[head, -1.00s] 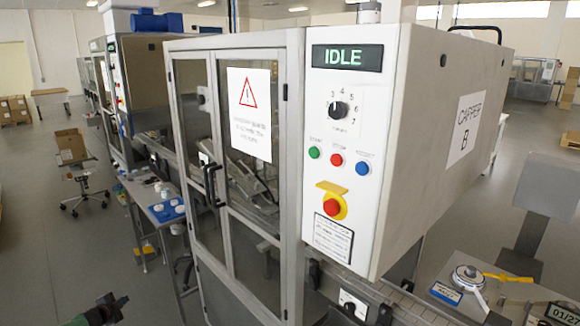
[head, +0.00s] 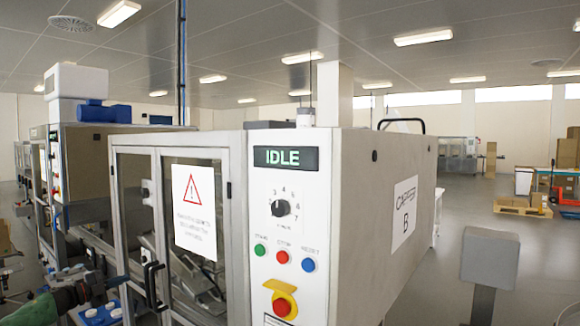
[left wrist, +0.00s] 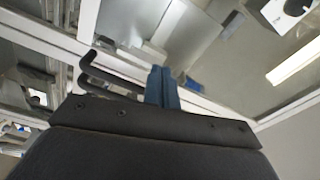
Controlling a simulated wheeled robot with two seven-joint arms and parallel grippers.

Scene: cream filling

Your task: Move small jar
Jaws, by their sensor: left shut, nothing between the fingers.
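My left gripper (head: 114,283) reaches in from the lower left of the head view, in front of the capper machine's glass doors and close to the black door handles (head: 153,288). In the left wrist view its blue fingers (left wrist: 162,86) are together and empty, with a bent black handle (left wrist: 108,74) just beside them. No small jar can be picked out for sure. Small white and blue round items (head: 98,314) show on a side table beneath the gripper, too small to identify. My right gripper is not in view.
The capper machine (head: 345,210), its display reading IDLE, fills the middle. A warning sign (head: 194,212) is on its door. A grey box on a post (head: 490,258) stands at the right. Open floor (head: 455,210) lies behind it.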

